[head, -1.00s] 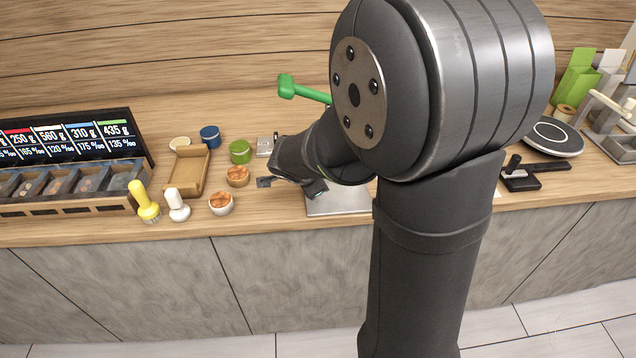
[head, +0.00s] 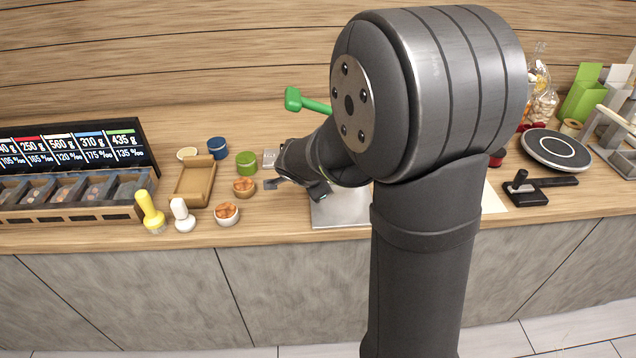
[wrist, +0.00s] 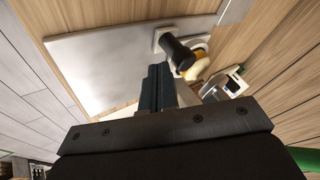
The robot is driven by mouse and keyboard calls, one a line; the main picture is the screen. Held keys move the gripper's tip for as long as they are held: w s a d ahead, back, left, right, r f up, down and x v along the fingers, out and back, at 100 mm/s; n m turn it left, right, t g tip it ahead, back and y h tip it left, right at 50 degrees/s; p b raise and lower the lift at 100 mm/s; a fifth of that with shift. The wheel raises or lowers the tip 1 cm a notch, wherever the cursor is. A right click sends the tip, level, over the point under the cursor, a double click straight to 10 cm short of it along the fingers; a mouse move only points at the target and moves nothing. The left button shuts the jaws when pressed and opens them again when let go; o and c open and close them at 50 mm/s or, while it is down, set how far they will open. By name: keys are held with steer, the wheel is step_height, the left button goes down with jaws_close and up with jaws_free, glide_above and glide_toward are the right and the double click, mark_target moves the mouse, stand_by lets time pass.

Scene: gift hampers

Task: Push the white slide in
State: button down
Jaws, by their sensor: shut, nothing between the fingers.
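My gripper (head: 274,183) is shut and empty, low over the counter beside a small bowl with orange contents (head: 244,187). In the wrist view its closed fingers (wrist: 160,88) point toward a black knob (wrist: 178,52) on a pale square base (wrist: 166,40). A small white device with a dark opening (wrist: 226,84) is to the right of the fingers. I cannot tell which pale part is the white slide. A green handle (head: 306,102) rises behind my arm. My arm hides part of the counter there, and contact at the fingertips cannot be made out.
A flat pale plate (head: 340,212) lies under my arm. To the left stand a green jar (head: 246,163), a blue jar (head: 217,148), a cardboard tray (head: 195,184) and a yellow-handled tool (head: 150,212). A round black scale (head: 556,149) is at right.

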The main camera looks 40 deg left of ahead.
steer(key=s+d, duration=0.1)
steer(key=s+d+r, duration=0.1)
steer(key=d, duration=0.1)
steer(key=shift+s, duration=0.2)
steer(key=v, duration=0.8)
steer(key=shift+s+d+r, duration=0.2)
steer(key=shift+r, duration=0.1)
steer(key=x, duration=0.9)
steer(key=w+a, duration=0.1)
steer(key=w+a+f, duration=0.1)
steer(key=a, duration=0.1)
steer(key=shift+w+a, duration=0.2)
steer(key=shift+a, duration=0.15)
steer(key=shift+s+d+r, duration=0.1)
steer(key=shift+s+d, duration=0.55)
